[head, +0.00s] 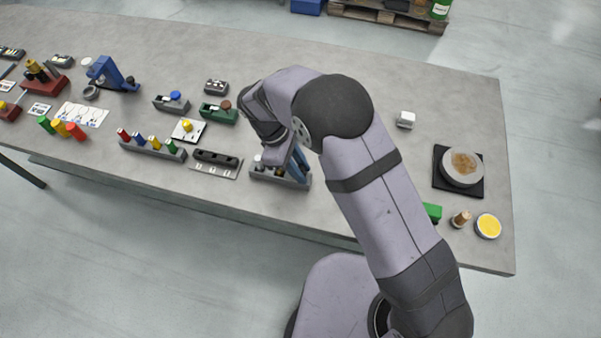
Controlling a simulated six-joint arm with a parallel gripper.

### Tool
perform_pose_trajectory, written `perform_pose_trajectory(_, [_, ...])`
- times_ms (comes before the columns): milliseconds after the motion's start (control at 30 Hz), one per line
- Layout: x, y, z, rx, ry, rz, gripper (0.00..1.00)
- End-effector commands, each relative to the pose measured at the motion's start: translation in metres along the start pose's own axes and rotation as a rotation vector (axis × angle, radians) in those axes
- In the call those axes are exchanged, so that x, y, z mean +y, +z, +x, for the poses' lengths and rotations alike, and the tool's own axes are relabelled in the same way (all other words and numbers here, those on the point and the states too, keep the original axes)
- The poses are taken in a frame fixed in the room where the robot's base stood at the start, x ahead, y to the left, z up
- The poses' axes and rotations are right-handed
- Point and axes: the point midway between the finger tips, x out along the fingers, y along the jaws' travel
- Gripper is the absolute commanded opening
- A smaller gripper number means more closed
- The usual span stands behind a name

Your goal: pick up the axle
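I cannot pick out an axle with certainty at this size. My gripper (272,157) is at the front part of the table, over a grey holder (263,176). My own wrist and forearm cover much of it, and its fingertips are not clear. A blue upright part (299,165) stands at the holder's right side, partly behind my arm. Small grey and dark pieces show in the holder under the gripper. Whether the gripper touches or holds any of them is hidden.
Left of the gripper are a dark slotted block (217,158), a rack of coloured pegs (152,149), a green carrier (219,114) and a grey carrier (171,104). The table's back middle is clear.

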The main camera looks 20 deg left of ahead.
Motion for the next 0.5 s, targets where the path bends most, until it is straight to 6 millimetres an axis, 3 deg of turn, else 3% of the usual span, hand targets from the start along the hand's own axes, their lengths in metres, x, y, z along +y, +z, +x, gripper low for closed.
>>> perform_pose_trajectory(100, [0.0001,-0.0001,-0.0004,0.000,0.000,0.000,0.00])
perform_pose_trajectory(500, [0.0006,0.0014,-0.0053,0.001,0.002,0.001,0.00])
